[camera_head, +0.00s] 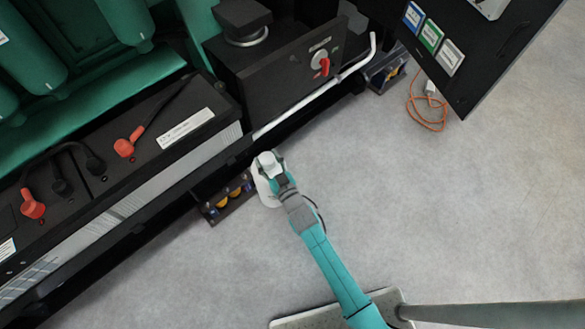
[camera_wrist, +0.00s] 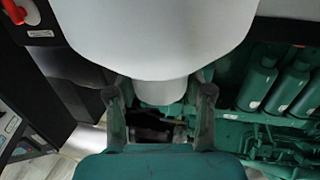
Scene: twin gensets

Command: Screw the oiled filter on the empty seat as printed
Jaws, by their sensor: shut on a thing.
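My gripper (camera_head: 272,170) is at the end of my teal arm, over the floor beside the genset's lower edge. It is shut on a white rounded piece (camera_head: 264,188). In the wrist view the white piece (camera_wrist: 155,25) is wide and narrows to a short neck between the two fingers (camera_wrist: 160,93). I cannot tell from its look whether it is the oiled filter. Green cylinders (camera_wrist: 258,85) sit on the engine at the right of the wrist view. I cannot make out an empty seat or any printed instructions in these frames.
Batteries with red terminal caps (camera_head: 124,147) line the left genset side. A red rotary switch (camera_head: 322,66) sits on a black box. A low tray (camera_head: 214,213) is near my gripper. An open labelled panel (camera_head: 480,45) and orange cable (camera_head: 427,124) are right. Grey floor (camera_head: 480,200) is clear.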

